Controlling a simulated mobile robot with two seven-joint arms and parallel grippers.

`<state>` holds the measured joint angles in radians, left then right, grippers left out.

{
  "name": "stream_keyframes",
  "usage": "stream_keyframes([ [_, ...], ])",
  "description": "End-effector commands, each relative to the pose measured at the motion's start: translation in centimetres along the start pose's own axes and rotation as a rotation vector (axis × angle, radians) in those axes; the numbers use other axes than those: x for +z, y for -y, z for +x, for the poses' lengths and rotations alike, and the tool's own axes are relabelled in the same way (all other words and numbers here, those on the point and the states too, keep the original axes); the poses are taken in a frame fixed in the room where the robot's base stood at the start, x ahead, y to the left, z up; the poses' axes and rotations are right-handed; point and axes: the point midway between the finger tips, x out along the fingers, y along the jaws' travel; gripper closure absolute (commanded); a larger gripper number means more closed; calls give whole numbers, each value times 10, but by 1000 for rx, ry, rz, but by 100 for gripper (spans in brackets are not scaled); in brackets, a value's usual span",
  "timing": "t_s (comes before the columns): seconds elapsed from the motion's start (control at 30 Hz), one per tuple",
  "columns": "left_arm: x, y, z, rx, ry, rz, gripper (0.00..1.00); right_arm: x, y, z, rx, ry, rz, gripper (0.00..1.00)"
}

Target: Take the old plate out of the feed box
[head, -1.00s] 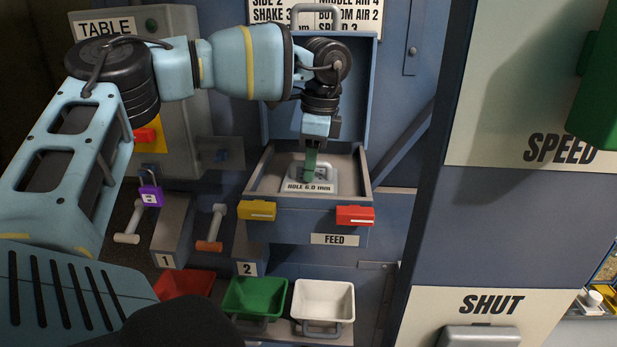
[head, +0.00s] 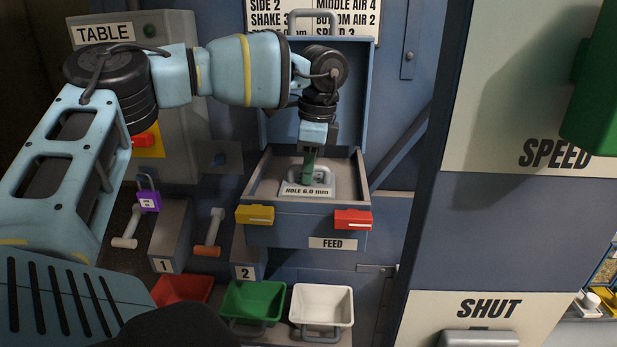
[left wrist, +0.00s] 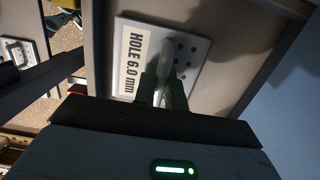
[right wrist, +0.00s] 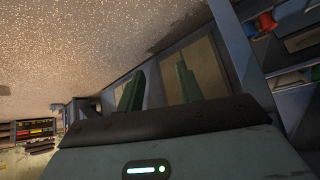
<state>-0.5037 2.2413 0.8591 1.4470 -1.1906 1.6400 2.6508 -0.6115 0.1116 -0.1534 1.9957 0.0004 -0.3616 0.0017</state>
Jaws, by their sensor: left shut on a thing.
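The old plate (head: 307,191), pale grey and marked "HOLE 6.0 mm", lies inside the open feed box (head: 290,234). In the left wrist view the plate (left wrist: 203,48) shows its label, a raised handle and several dark holes. My left gripper (head: 308,178) reaches down into the box from above, its green fingers shut on the plate's handle. The left wrist view shows the fingers (left wrist: 164,92) on both sides of this handle. The plate looks to be at the box floor; any gap under it is hidden. My right gripper (right wrist: 160,88) is open and empty, away from the box.
The box lid (head: 350,105) stands raised behind it. A yellow latch (head: 255,215) and a red latch (head: 353,219) are on its front. Red (head: 182,289), green (head: 252,302) and white (head: 322,305) bins stand below. A large cabinet (head: 480,235) rises at right.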

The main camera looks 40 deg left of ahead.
Motion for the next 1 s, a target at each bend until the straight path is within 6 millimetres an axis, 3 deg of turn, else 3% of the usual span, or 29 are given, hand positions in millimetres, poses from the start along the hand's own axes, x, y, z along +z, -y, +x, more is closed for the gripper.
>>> stream_keyframes([
  [0.27,0,-4,-7,-2,0,2,100,7,0,4,-1,11,1,64],
  [0.7,10,-4,-90,-4,-2,0,100,14,0,12,-3,19,2,64],
  [0.9,13,-4,-116,-4,-1,-1,100,16,0,13,-3,23,3,64],
  [1.0,13,-13,-115,-1,-1,4,100,19,1,13,-4,27,5,64],
])
